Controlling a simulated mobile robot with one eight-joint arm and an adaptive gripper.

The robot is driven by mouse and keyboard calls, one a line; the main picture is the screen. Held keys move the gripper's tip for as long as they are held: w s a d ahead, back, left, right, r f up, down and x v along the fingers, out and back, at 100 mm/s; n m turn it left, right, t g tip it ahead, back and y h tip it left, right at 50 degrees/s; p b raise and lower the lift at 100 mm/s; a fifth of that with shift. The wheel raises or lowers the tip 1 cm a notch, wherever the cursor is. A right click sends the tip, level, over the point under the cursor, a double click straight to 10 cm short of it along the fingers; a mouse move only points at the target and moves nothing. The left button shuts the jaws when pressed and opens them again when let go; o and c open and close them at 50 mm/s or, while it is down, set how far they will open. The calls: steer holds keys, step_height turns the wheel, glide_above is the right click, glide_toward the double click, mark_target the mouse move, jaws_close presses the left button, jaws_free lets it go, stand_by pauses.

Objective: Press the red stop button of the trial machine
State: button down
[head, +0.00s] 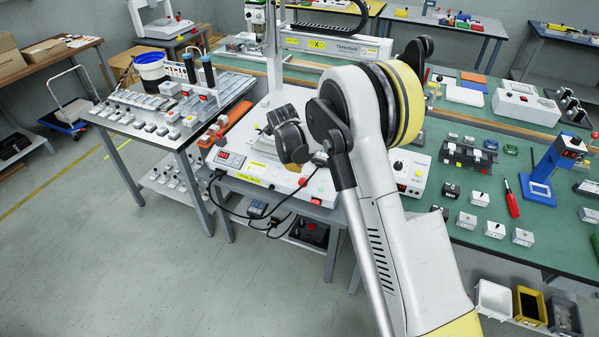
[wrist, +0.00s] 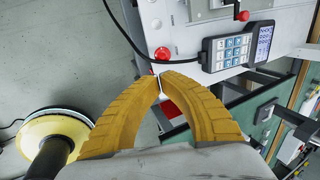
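In the wrist view a round red button (wrist: 162,53) stands on a white panel, just beyond my fingertips. It appears to be the same button. My gripper (wrist: 158,76) has two yellow ribbed fingers whose tips meet, and it holds nothing visible. The tips look close to the button, with a small gap in the picture; contact cannot be told. In the head view my arm hides most of the gripper.
A green workbench (head: 465,205) with small parts stands right. The floor (head: 130,265) at front left is clear.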

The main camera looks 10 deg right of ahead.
mark_target(303, 183)
steer(key=b+x, duration=0.4)
steer(key=x, duration=0.8)
steer(key=shift+f+b, duration=0.15)
steer(key=shift+b, duration=0.25)
